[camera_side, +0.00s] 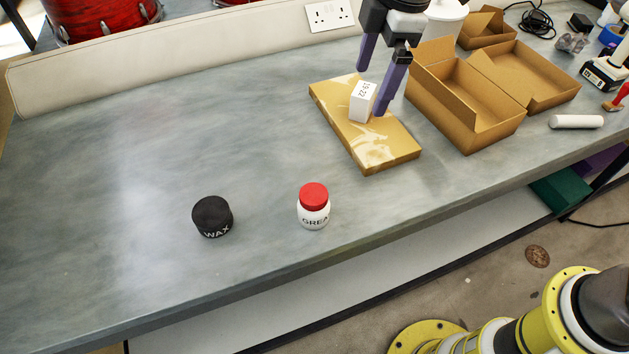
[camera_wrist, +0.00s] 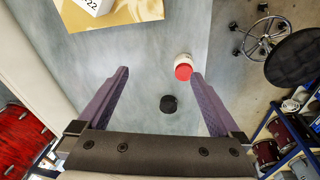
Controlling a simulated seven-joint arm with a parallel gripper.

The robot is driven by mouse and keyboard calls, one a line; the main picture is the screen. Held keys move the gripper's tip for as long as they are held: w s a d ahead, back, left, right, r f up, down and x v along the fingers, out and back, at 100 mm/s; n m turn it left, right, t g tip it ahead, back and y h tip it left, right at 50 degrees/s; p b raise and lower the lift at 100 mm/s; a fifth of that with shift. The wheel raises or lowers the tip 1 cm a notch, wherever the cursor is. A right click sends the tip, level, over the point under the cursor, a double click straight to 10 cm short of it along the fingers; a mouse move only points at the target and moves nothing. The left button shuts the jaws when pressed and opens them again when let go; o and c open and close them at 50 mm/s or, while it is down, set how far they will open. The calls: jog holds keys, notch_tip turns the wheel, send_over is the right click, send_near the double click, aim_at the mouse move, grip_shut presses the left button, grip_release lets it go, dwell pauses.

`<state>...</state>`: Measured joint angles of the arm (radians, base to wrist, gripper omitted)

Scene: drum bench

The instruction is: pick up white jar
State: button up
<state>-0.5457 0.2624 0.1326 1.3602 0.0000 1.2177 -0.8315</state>
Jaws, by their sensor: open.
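The white jar (camera_side: 314,213) with a red lid and dark lettering stands upright near the front edge of the bench. It also shows in the wrist view (camera_wrist: 183,68), close to the right finger's tip in the picture. My gripper (camera_side: 374,90) is open, its two purple fingers wide apart, above the flat yellow-brown package at the back of the bench. In the wrist view my gripper (camera_wrist: 160,73) has nothing between its fingers. The jar is well apart from the gripper, towards the front left in the side view.
A black wax tin (camera_side: 212,217) stands left of the jar. A small white box (camera_side: 362,101) sits on or just above the package (camera_side: 388,150); my fingers are beside it. Open cardboard boxes (camera_side: 465,120) stand to the right. The left of the bench is clear.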

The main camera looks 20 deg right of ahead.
aim_at(314, 207)
jog(key=a+f, duration=0.3)
jog(key=s+a+f+n+g, duration=0.1)
jog(key=a+f, duration=0.2)
jog(key=s+a+f+n+h, duration=0.1)
jog(key=a+f, duration=0.2)
jog(key=f, duration=0.1)
jog(key=shift+s+a+g, duration=0.2)
jog(key=shift+a+g, duration=0.15)
jog(key=shift+g, duration=0.05)
jog(key=shift+s+a+f, duration=0.2)
jog(key=shift+f, duration=0.1)
notch_tip(314, 207, down, 13)
jog(key=shift+s+f, duration=0.1)
jog(key=shift+f, duration=0.05)
jog(key=shift+c, duration=0.3)
jog(key=shift+a, duration=0.1)
jog(key=c, duration=1.5)
